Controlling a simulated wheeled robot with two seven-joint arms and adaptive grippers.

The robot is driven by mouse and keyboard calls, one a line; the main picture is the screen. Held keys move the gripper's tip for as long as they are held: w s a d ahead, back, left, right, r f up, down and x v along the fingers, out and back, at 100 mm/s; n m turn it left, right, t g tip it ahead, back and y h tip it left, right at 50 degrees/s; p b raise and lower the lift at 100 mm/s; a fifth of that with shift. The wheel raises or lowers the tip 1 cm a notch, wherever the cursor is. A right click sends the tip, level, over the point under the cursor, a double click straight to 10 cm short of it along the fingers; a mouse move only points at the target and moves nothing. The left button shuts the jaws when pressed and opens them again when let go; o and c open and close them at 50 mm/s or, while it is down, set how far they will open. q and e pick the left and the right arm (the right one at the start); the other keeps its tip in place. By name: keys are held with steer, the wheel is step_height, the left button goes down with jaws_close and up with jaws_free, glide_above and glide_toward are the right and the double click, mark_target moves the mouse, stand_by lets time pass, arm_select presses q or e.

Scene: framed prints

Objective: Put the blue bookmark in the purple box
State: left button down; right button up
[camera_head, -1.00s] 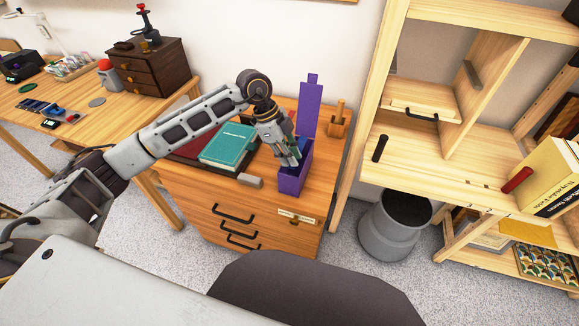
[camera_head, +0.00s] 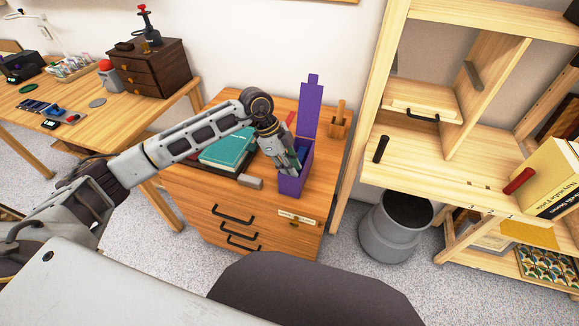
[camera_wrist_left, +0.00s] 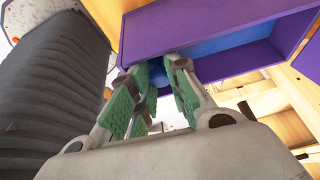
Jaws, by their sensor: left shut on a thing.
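The purple box (camera_head: 291,187) stands on the right front part of the wooden drawer cabinet, with its tall purple lid (camera_head: 311,110) raised upright at the back. My left gripper (camera_head: 291,166) points down at the box's opening, with its fingertips at or just inside the rim. It is shut on the blue bookmark, which shows as blue between the green finger pads and along the box's inside in the left wrist view (camera_wrist_left: 215,46). The fingers hide much of the bookmark, so how deep it sits is unclear. My right gripper is out of view.
A teal book (camera_head: 226,150) lies on a dark red one left of the box, with a small grey-brown block (camera_head: 250,182) in front. A wooden holder (camera_head: 339,126) stands behind right. A shelf unit (camera_head: 440,170) and grey bin (camera_head: 395,225) are to the right.

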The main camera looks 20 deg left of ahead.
arm_select(q)
steer(key=shift+f, duration=0.2)
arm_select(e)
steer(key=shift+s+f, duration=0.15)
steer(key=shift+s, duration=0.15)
arm_select(q)
steer(key=shift+f, duration=0.35)
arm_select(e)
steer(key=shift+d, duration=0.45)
arm_select(q)
steer(key=shift+f, duration=0.1)
steer(key=c, duration=1.7)
jaws_free()
steer(key=shift+o, duration=0.2)
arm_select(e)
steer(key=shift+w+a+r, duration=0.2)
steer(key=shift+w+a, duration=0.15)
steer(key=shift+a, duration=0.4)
